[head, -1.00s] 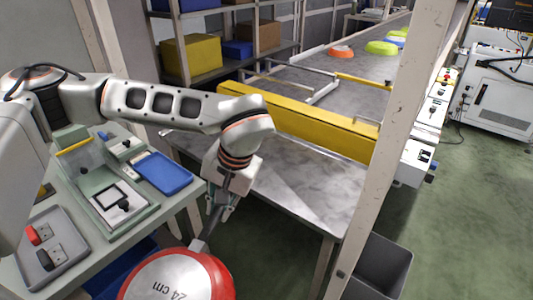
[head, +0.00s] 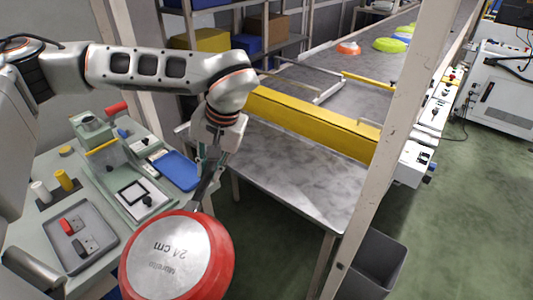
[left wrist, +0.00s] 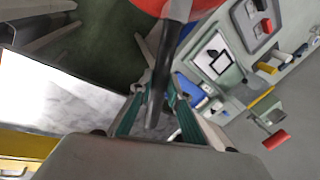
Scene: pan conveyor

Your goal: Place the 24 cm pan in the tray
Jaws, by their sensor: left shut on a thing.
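The 24 cm pan (head: 176,254) is red with a silver round base marked "24 cm" that faces the head camera. My left gripper (head: 208,172) is shut on its dark handle, and the pan hangs in front of the bench. In the left wrist view the handle (left wrist: 166,65) runs between the fingers of my left gripper (left wrist: 150,103), with the red pan edge (left wrist: 180,8) beyond. A grey tray (head: 92,262) on the bench holds a red and a black piece. A blue tray (head: 180,171) lies farther back. My right gripper does not show.
The green-grey bench (head: 50,203) carries fixtures, a white and a yellow cylinder. A bare metal table (head: 290,180) stands before the yellow conveyor beam (head: 310,122). Coloured pans (head: 390,45) lie far up the belt. A pale post (head: 400,150) and a grey bin (head: 372,264) stand at right.

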